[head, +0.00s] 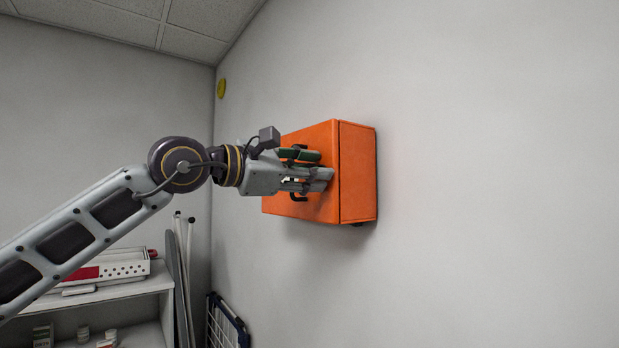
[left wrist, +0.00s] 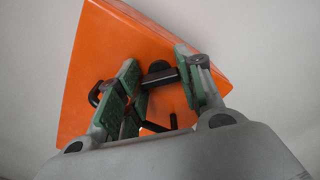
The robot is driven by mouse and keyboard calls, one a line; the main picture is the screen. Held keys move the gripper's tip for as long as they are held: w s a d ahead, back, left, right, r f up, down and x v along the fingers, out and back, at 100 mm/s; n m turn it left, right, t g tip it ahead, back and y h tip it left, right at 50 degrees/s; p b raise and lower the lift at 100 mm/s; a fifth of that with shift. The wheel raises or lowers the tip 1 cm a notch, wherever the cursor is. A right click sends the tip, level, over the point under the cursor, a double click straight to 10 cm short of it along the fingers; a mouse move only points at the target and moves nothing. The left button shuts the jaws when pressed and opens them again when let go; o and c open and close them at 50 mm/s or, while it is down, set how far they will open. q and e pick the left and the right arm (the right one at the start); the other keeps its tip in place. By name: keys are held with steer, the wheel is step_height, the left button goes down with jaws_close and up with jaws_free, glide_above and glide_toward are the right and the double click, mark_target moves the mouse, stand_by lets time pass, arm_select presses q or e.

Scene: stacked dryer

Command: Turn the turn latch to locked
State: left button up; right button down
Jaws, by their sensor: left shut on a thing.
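An orange box (head: 357,170) is mounted on the wall, and its front face fills much of the left wrist view (left wrist: 112,50). The black turn latch (left wrist: 158,70) is on that face, between the green-padded fingers of my left gripper (left wrist: 160,80). My left gripper is shut on the latch. In the head view, my left gripper (head: 318,166) reaches the box front from the left and hides the latch. A black curved handle (left wrist: 95,93) sits on the face outside the fingers; it also shows below the gripper in the head view (head: 299,197). My right gripper is not in view.
A white shelf (head: 100,297) with boxes and jars stands at lower left. Pole-like items (head: 183,265) and a dark folding rack (head: 226,322) lean near the corner. A yellow round fitting (head: 221,88) is on the wall. The wall right of the box is bare.

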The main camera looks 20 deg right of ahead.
arm_select(q)
steer(key=shift+m+b, duration=0.35)
steer(key=shift+m, duration=4.55)
steer(key=shift+c, duration=0.2)
steer(key=o, duration=0.7)
steer(key=shift+o, duration=0.4)
steer(key=shift+f, duration=0.1)
steer(key=v, duration=1.2)
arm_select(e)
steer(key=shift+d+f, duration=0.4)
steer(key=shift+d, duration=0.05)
